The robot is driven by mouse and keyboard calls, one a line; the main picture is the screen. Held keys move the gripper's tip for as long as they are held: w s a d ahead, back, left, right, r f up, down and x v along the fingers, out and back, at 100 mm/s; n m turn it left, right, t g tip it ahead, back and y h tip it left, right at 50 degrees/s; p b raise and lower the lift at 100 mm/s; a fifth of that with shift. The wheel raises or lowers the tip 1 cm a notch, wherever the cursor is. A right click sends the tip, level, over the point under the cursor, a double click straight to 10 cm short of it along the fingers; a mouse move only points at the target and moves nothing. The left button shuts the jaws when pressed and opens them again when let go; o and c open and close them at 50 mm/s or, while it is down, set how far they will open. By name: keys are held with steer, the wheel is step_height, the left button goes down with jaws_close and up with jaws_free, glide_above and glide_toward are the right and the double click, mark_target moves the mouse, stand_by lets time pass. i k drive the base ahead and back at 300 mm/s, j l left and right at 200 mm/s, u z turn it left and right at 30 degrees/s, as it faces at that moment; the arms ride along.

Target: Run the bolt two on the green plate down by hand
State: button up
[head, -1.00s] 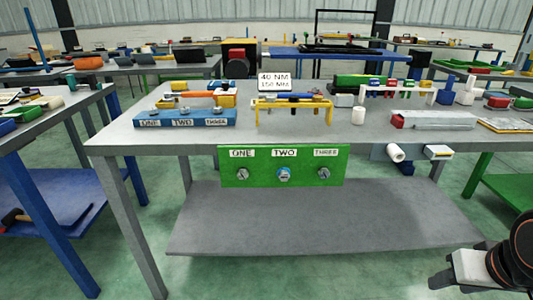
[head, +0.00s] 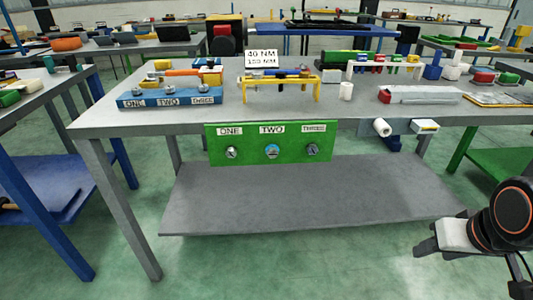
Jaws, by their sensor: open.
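The green plate (head: 250,153) hangs upright on the front edge of the grey workbench, with labels ONE, TWO and THREE. Bolt two (head: 272,151) is the middle of its three bolts, under the TWO label, and shows a bluish tint around a metal head. Bolt one (head: 232,152) is to its left and bolt three (head: 312,150) to its right. How far each bolt stands out is too small to tell. My gripper (head: 422,250) is at the lower right, open and empty, well apart from the plate.
On the bench (head: 100,115) stand a blue block (head: 170,99) with ONE, TWO, THREE labels, a yellow rack (head: 280,82) and a 40 NM sign (head: 261,59). A white cylinder (head: 382,127) juts out right of the plate. A grey lower shelf (head: 300,190) lies below; space before the plate is clear.

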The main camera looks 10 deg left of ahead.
mark_target(272, 151)
steer(key=k+l, duration=0.2)
steer(key=l, duration=0.2)
steer(key=k+l, duration=0.2)
steer(key=l, duration=0.2)
steer(key=k+l, duration=0.15)
steer(key=l, duration=0.25)
